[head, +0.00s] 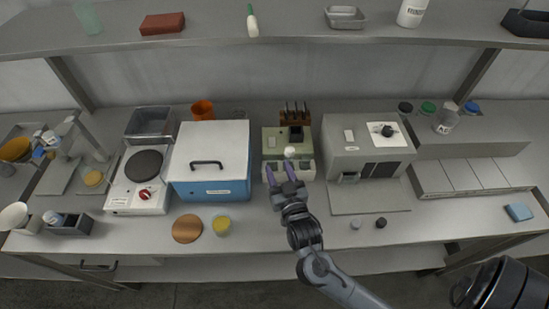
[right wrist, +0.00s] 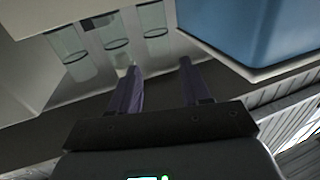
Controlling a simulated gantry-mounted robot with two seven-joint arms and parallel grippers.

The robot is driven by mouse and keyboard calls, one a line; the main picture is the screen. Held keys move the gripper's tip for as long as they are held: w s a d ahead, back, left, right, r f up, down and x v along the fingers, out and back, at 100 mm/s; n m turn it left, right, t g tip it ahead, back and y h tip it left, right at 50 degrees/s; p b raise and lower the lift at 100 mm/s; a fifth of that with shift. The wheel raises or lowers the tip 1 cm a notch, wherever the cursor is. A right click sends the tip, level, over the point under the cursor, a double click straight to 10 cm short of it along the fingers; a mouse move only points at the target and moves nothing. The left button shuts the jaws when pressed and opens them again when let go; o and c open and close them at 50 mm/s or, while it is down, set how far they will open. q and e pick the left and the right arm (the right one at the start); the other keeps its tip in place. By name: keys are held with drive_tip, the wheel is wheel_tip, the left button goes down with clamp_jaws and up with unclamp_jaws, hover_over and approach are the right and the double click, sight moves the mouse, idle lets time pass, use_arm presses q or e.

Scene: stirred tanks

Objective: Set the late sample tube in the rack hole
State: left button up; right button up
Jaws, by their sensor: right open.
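My right gripper (head: 279,173) is open, its purple fingers pointing away from me at the front of a pale green bench unit (head: 271,139) with a whitish front block (head: 306,170). A small white round top (head: 290,151) shows just beyond the fingertips. In the right wrist view the open fingers (right wrist: 159,75) have nothing clearly between them. Clear glass tubes (right wrist: 151,20) stand in a pale holder (right wrist: 25,50) beyond and left of them; one lies close to the left fingertip. I cannot tell which tube is the late sample. My left gripper is out of view.
A blue box with a white lid (head: 210,150) stands left of the gripper; its blue side is close in the wrist view (right wrist: 240,30). A grey instrument (head: 365,150) stands right. A brown rack (head: 293,116) is behind. A copper disc (head: 187,229) and yellow-topped jar (head: 221,225) lie front left.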

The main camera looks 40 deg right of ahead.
drive_tip(key=shift+v, duration=2.55)
